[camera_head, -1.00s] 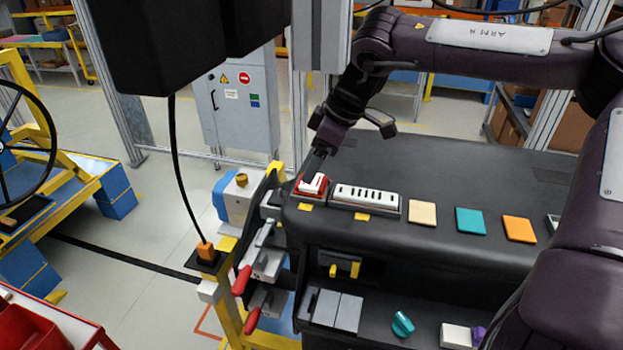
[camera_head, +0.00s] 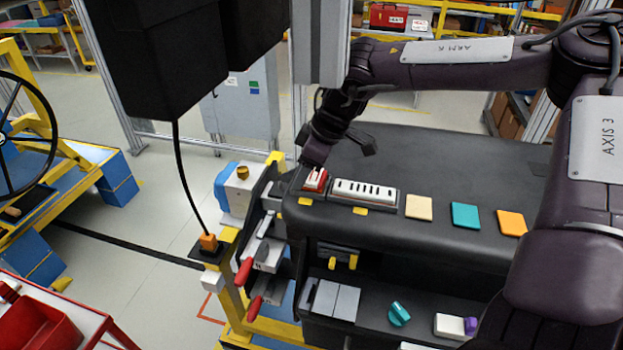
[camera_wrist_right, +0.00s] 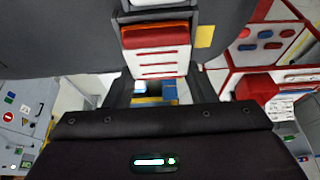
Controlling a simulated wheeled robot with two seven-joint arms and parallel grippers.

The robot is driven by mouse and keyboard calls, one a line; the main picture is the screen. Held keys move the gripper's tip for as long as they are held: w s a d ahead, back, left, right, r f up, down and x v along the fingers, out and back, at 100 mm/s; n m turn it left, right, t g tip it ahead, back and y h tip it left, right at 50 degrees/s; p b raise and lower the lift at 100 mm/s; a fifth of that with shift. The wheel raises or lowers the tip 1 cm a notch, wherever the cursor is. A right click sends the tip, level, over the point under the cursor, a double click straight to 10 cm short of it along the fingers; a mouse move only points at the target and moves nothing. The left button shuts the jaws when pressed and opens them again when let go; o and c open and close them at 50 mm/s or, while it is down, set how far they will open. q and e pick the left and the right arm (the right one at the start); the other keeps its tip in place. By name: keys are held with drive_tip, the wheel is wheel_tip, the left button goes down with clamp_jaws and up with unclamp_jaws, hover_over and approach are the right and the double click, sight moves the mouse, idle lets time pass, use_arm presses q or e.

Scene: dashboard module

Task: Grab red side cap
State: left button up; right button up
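The red side cap (camera_head: 315,180), red with a white ribbed part, sits at the left end of the dark dashboard top (camera_head: 430,160). In the right wrist view the cap (camera_wrist_right: 158,60) shows a white face with red stripes and an orange-red top edge. My right gripper (camera_head: 312,160) is low behind the cap in the head view, its fingertips hidden. In the right wrist view the fingers of the right gripper (camera_wrist_right: 160,90) stand apart, either side of the cap's near end. I cannot tell whether they touch it. My left gripper is not in view.
A white slotted panel (camera_head: 365,191) sits right beside the cap. Cream, teal (camera_head: 465,216) and orange tiles lie further right. Red-handled clamps (camera_head: 258,262) and a yellow frame stand at the dashboard's left edge. A dark hanging unit (camera_head: 150,60) is at the upper left.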

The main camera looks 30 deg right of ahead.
drive_tip(key=shift+c, duration=1.3)
drive_tip(key=shift+r, duration=0.1)
